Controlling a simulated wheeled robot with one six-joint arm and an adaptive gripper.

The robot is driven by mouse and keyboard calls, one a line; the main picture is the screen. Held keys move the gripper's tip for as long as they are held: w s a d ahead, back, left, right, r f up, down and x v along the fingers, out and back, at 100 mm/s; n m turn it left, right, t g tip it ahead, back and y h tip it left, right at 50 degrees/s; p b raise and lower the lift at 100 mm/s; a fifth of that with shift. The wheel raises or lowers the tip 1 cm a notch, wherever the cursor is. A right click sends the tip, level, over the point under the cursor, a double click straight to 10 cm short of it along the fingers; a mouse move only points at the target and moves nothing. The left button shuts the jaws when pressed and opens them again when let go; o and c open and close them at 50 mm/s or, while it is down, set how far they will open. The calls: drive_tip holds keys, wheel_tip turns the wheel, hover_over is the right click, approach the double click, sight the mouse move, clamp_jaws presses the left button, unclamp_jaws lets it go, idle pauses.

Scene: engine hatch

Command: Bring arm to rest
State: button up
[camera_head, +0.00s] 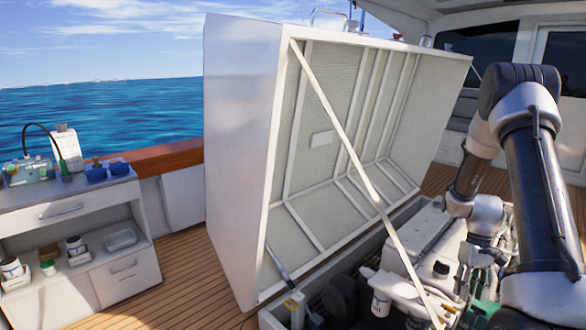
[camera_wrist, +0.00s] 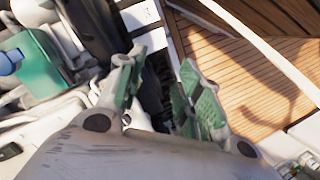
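My arm reaches in from the right of the head view, bent, with its wrist low over the open engine bay (camera_head: 345,235). My gripper (camera_head: 470,286) points down at the engine there, and its fingertips are hard to make out. In the wrist view my gripper (camera_wrist: 160,72) shows two green-padded fingers standing apart with nothing between them. A dark gap and a white edge lie behind the fingers. Whether the fingertips touch anything cannot be told.
The large white hatch (camera_head: 245,150) stands raised, with a pale strut (camera_head: 350,150) slanting down to the bay. White engine parts (camera_head: 395,290) crowd around my gripper. A green part (camera_wrist: 35,70) lies left in the wrist view. A white cabinet (camera_head: 130,278) stands left; wooden deck (camera_head: 190,290) between is clear.

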drive_tip(key=s+a+r+t, duration=0.2)
drive_tip(key=s+a+r, duration=0.3)
drive_tip(key=r, duration=0.6)
drive_tip(key=s+a+r+t, duration=0.3)
drive_tip(key=s+a+r, duration=0.2)
drive_tip(key=s+r, duration=0.3)
drive_tip(key=s+a+r+m+t+h, duration=0.1)
drive_tip(key=s+a+r, duration=0.5)
drive_tip(key=r, duration=1)
drive_tip(key=shift+s+r+t, duration=0.25)
drive_tip(key=shift+s+t, duration=0.25)
drive_tip(key=shift+t, duration=0.3)
drive_tip(key=shift+a, duration=0.1)
drive_tip(key=shift+c, duration=0.4)
